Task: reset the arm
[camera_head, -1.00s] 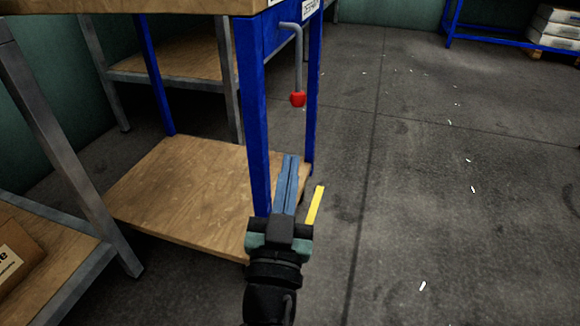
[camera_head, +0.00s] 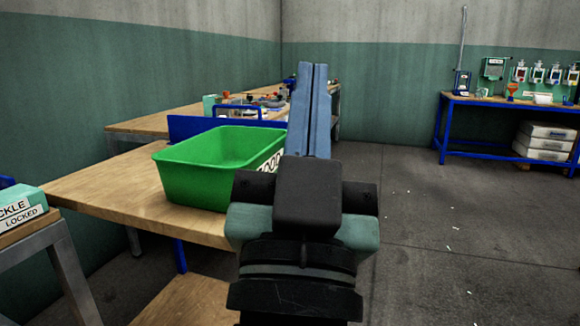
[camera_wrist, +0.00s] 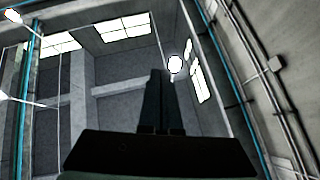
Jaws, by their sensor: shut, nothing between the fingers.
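My gripper (camera_head: 306,110) stands upright in the middle of the head view, its two blue-grey fingers together and pointing up, with nothing between them. It is in front of the workbench's right end and hides part of that end and of the green bin. In the wrist view my gripper (camera_wrist: 157,95) shows as dark fingers against the upper walls and lit windows; no object is near them.
A green bin (camera_head: 180,180) stands on the wooden bench (camera_head: 105,190), left of my gripper. A box marked "LOCKED" (camera_head: 20,212) is at the far left. A blue-legged bench (camera_head: 490,103) with white boxes below stands at the back right.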

